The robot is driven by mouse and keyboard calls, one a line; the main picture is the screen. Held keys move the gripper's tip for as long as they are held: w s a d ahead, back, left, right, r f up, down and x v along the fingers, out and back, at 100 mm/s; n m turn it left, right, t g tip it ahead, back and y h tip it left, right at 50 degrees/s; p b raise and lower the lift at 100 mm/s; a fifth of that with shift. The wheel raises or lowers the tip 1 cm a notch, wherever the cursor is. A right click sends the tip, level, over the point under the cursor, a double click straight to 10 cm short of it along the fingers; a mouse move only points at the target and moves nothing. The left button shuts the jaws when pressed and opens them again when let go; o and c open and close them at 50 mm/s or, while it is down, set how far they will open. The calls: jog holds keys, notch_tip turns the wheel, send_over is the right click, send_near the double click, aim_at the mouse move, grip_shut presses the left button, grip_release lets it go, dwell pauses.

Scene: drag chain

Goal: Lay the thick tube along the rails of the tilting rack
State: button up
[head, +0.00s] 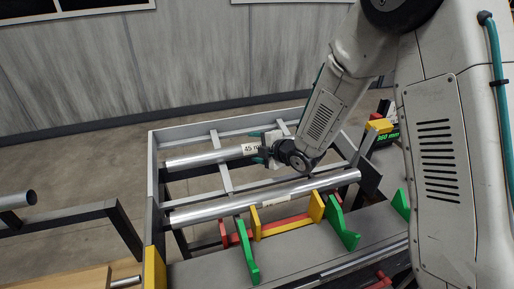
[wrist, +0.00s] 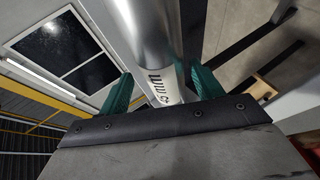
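A shiny metal tube (head: 205,157) with a white label reading about "45 mm" lies over the back part of the grey-framed tilting rack (head: 152,190). My gripper (head: 259,149) is at its right end, with its green fingers on either side of it. I cannot tell whether the tube touches the rack's cross bars. A second, longer metal tube (head: 225,207) with a label lies along the rack's front side. The part of the first tube under my gripper is hidden.
In front are green brackets (head: 247,252), yellow brackets (head: 254,222) and a red bar (head: 290,222) on a grey beam (head: 300,255). A dark stand with another tube (head: 17,200) is at the left.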

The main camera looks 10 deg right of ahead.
jog(key=shift+s, duration=0.1)
jog(key=v, duration=0.7)
jog(key=shift+s+d+r, duration=0.15)
jog(key=shift+s+d, duration=0.05)
jog(key=shift+d, duration=0.05)
jog(key=s+d+r+m+g+h, duration=0.1)
jog(key=s+d+r+m+h, duration=0.35)
jog(key=d+m, duration=0.2)
jog(key=s+d+r+m+g+h, duration=0.2)
jog(key=s+d+r+m+h, duration=0.3)
jog(key=d, duration=0.3)
jog(key=s+r+m+g, duration=0.2)
jog(key=s+m, duration=0.2)
jog(key=s, duration=0.4)
jog(key=s+r+m+g+y, duration=0.1)
jog(key=s+r+m+g, duration=0.1)
jog(key=s, duration=0.6)
jog(key=s+r+m+g, duration=0.2)
jog(key=s+m, duration=0.3)
jog(key=s, duration=0.3)
jog(key=shift+s+r+m+y, duration=0.3)
jog(key=shift+r+m+y, duration=0.05)
jog(key=shift+r, duration=0.05)
jog(key=shift+d, duration=0.1)
